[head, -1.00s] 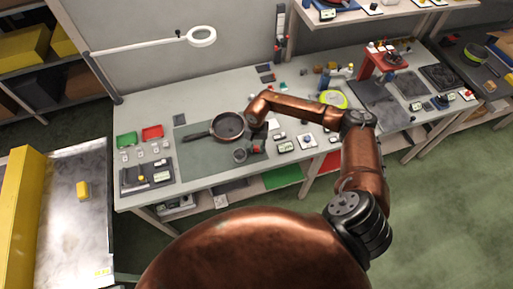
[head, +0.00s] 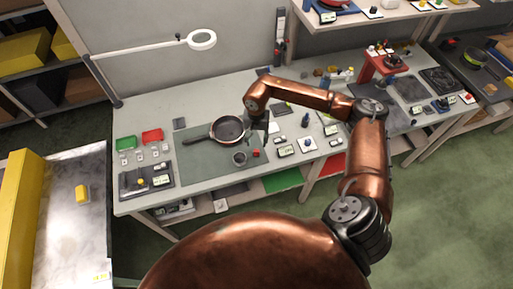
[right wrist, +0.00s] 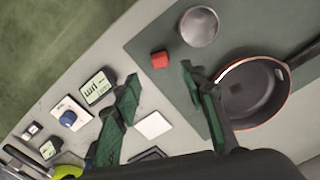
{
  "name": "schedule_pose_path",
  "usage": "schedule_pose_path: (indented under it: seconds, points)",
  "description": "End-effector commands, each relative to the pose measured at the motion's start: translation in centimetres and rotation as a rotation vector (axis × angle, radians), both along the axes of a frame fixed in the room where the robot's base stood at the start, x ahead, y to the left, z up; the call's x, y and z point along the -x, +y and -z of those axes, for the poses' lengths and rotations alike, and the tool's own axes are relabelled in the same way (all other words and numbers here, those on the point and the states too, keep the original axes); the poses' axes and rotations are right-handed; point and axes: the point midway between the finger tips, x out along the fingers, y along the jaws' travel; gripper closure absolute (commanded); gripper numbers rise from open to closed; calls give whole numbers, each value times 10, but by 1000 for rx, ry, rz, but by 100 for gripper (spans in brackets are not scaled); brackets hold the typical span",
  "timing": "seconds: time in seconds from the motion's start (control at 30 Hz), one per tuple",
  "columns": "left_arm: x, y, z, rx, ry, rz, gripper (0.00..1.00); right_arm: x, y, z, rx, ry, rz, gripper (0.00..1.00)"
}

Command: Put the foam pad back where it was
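My right gripper (right wrist: 158,74) is open, its two green fingers spread, with nothing between the tips. In the head view the right gripper (head: 262,124) hangs just right of the dark frying pan (head: 228,129), partly hidden by its own arm. I cannot tell for sure which thing is the foam pad. A flat white square (right wrist: 153,125) lies on the bench beyond the fingers in the right wrist view, and a dark flat piece (right wrist: 147,155) is partly hidden behind my wrist. A small darker square patch shows inside the pan (right wrist: 285,95). My left gripper is not in view.
Small displays (right wrist: 97,86) and a blue-knobbed box (right wrist: 70,117) lie beside the mat. The mat's front left is clear.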

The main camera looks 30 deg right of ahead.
Motion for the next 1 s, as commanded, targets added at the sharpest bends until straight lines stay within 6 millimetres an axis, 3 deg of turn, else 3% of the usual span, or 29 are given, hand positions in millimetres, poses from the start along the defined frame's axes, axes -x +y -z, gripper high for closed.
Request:
schedule_pose_path:
  seconds: [0.1, 0.3, 1.0]
  points:
    - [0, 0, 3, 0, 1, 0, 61, 0, 0, -18, 1, -2, 0, 61]
    - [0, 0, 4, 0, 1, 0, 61, 0, 0, -33, 1, 0, 0, 61]
    - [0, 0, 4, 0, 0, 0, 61, 0, 0, -34, 1, 1, 0, 61]
